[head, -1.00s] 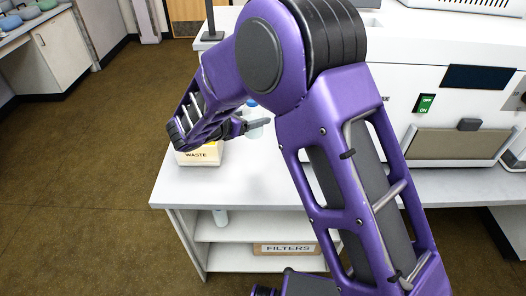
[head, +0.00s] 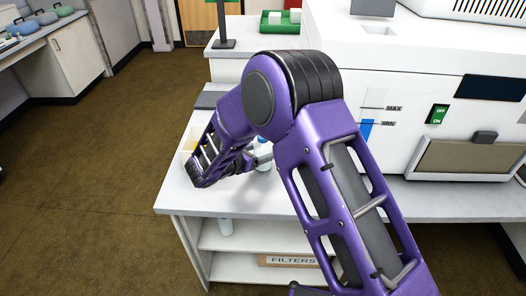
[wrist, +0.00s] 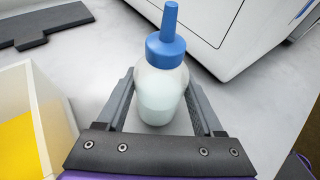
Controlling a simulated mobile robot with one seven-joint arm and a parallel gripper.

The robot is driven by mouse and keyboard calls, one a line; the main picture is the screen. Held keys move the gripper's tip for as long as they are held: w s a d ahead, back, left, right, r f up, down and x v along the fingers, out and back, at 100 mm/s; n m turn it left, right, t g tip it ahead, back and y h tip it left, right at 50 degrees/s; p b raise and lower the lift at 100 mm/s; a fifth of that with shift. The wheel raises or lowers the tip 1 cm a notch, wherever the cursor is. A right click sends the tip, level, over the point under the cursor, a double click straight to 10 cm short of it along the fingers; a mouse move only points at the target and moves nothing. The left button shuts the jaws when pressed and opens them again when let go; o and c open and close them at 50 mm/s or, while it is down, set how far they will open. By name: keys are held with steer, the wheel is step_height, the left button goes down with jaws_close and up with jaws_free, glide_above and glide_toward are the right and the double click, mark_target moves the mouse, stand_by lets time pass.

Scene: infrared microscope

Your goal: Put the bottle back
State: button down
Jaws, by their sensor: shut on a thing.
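The bottle (wrist: 160,95) is translucent white with a pale liquid and a blue nozzle cap. It stands upright between the two fingers of my gripper (wrist: 162,112) in the wrist view. My gripper is shut on it. In the head view the bottle (head: 263,157) shows only partly beside my gripper (head: 254,155), low at the white bench top (head: 240,197). I cannot tell whether its base touches the bench. My arm hides part of the scene around it.
The waste bin (head: 187,140) with yellow inside is left of my gripper, and also shows in the wrist view (wrist: 25,120). The white machine (head: 410,75) stands to the right. A dark flat piece (wrist: 45,25) lies behind. The front bench top is clear. Shelves (head: 240,237) are below.

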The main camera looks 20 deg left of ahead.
steer(key=shift+f, duration=0.1)
jaws_free()
steer(key=shift+r, duration=0.2)
steer(key=p+v, duration=0.1)
steer(key=v, duration=1.1)
steer(key=shift+f, duration=0.15)
